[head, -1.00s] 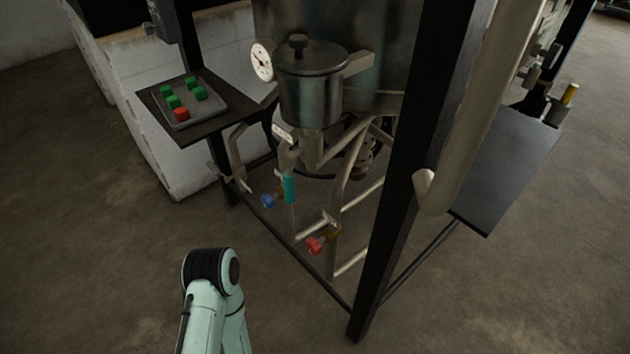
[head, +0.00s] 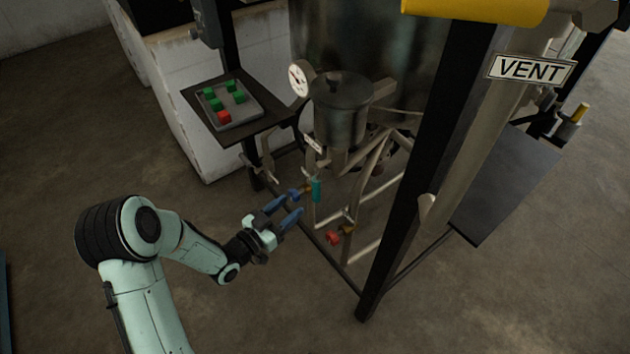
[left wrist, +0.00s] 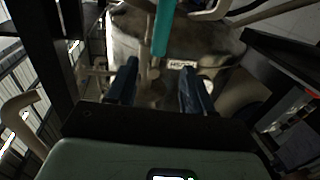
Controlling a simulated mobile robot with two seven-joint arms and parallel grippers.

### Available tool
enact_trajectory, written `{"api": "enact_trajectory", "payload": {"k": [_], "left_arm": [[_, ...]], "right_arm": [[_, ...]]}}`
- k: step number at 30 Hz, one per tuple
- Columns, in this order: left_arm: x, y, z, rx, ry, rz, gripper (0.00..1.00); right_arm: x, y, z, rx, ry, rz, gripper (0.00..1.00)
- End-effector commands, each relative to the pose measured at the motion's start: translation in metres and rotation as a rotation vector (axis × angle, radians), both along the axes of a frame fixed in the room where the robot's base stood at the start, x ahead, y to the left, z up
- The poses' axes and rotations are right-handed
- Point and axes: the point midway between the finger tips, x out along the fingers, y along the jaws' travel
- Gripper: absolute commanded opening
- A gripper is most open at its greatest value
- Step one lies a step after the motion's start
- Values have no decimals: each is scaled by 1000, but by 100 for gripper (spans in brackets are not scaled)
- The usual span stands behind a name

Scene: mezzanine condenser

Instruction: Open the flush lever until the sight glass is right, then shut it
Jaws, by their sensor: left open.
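The teal sight glass (head: 316,190) stands upright on the pipework under the small metal pot, and it also shows at the top of the left wrist view (left wrist: 163,28). A red-handled valve (head: 333,237) sits lower on the pipes. I cannot tell which handle is the flush lever, as the small labels are unreadable. My left gripper (head: 292,204) is open and seems empty, its fingers pointing at the pipes near the blue handle. In the left wrist view, its fingers (left wrist: 158,68) stand apart below the teal glass. My right gripper is out of view.
A black frame post (head: 425,170) stands right of the pipes, beside a pipe labelled VENT (head: 531,69). A button box (head: 228,105) rests on a dark shelf at left. A round gauge (head: 299,80) is beside the pot (head: 340,115). The floor in front is clear.

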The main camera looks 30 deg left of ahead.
Motion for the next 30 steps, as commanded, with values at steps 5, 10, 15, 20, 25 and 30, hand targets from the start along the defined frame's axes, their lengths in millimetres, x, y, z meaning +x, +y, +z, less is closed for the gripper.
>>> {"api": "enact_trajectory", "payload": {"k": [5, 10, 15, 20, 25, 30], "left_arm": [[37, -9, -1, -2, -2, -3, 52], [73, -15, -1, -2, 0, -1, 52], [98, -20, -1, -3, 2, 0, 52], [111, -23, -1, -3, 3, 1, 52], [114, -23, -1, -2, 4, 1, 52], [114, -23, -1, -2, 4, 1, 48]], "right_arm": [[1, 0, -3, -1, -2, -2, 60], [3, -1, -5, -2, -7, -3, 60], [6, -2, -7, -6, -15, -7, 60], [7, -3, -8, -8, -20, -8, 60], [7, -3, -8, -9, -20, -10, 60], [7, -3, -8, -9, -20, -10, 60]]}}
